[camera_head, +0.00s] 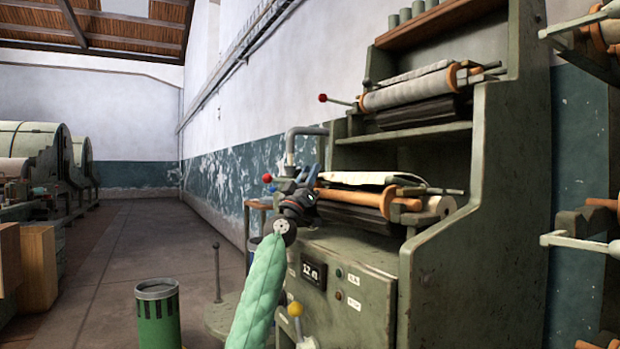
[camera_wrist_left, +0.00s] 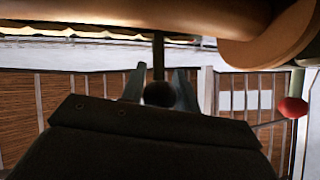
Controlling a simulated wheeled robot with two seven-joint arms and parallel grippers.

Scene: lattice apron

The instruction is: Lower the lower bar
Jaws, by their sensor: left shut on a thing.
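The lower bar shows in the left wrist view as a thin dark rod (camera_wrist_left: 158,56) ending in a round dark knob (camera_wrist_left: 158,94). My left gripper (camera_wrist_left: 159,88) has one finger on each side of this knob and is shut on it. In the head view my left gripper (camera_head: 312,178), on its green-sleeved arm, is at the left end of the machine's lower roller level. There the gripper hides the bar's end. A wooden roller (camera_head: 355,199) lies just right of the gripper, and a wooden roller (camera_wrist_left: 130,14) crosses above it in the wrist view. My right gripper is not in view.
A red knob (camera_head: 267,178) stands close left of the gripper; a red knob also shows in the wrist view (camera_wrist_left: 293,107). The upper roller (camera_head: 410,92) has another red-knobbed rod (camera_head: 323,98). A green bin (camera_head: 158,315) stands on the open floor at left.

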